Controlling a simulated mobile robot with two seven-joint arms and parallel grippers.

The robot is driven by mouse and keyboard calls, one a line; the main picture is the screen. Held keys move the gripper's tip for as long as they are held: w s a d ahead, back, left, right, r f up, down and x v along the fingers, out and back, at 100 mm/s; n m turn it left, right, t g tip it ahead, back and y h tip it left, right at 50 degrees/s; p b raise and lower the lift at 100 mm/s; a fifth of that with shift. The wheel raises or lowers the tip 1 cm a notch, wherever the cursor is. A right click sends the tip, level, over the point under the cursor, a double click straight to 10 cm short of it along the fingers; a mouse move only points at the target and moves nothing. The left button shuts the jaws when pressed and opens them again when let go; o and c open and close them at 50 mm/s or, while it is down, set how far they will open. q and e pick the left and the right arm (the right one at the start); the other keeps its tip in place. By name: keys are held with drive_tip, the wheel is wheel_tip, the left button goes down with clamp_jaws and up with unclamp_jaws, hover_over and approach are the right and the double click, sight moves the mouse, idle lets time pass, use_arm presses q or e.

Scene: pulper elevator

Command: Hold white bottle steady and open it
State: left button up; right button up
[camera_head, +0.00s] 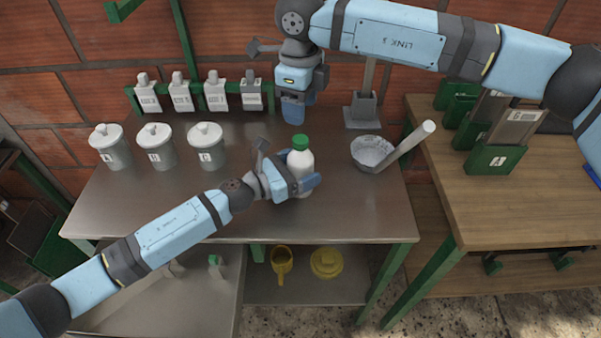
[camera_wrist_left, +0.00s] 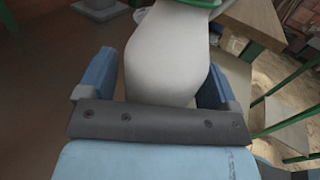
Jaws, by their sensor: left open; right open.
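The white bottle (camera_head: 300,160) with a green cap (camera_head: 300,142) stands upright on the metal table. My left gripper (camera_head: 301,183) is open, with its fingers on either side of the bottle's body. In the left wrist view the white bottle (camera_wrist_left: 168,55) fills the space between the blue fingers of the left gripper (camera_wrist_left: 160,85); a small gap seems to show beside them. The green cap is only partly in that view, at the top edge. My right gripper (camera_head: 293,108) is above and behind the bottle, pointing down, open and apart from the cap.
A grey mortar bowl (camera_head: 369,153) with a pestle (camera_head: 410,140) stands right of the bottle. Lidded white jars (camera_head: 157,147) stand at the left. Several small bottles sit in a green rack (camera_head: 198,92) behind. The metal table (camera_head: 270,225) is bare in front.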

sight(301, 139)
use_arm(q)
clamp_jaws()
use_arm(e)
drive_tip(key=m, duration=1)
drive_tip(key=shift+m, duration=0.3)
drive_tip(key=m, duration=1.1)
drive_tip(key=shift+m, duration=0.4)
drive_tip(key=shift+f, duration=4)
drive_tip(key=c, duration=0.9)
drive_tip(key=shift+c, duration=0.2)
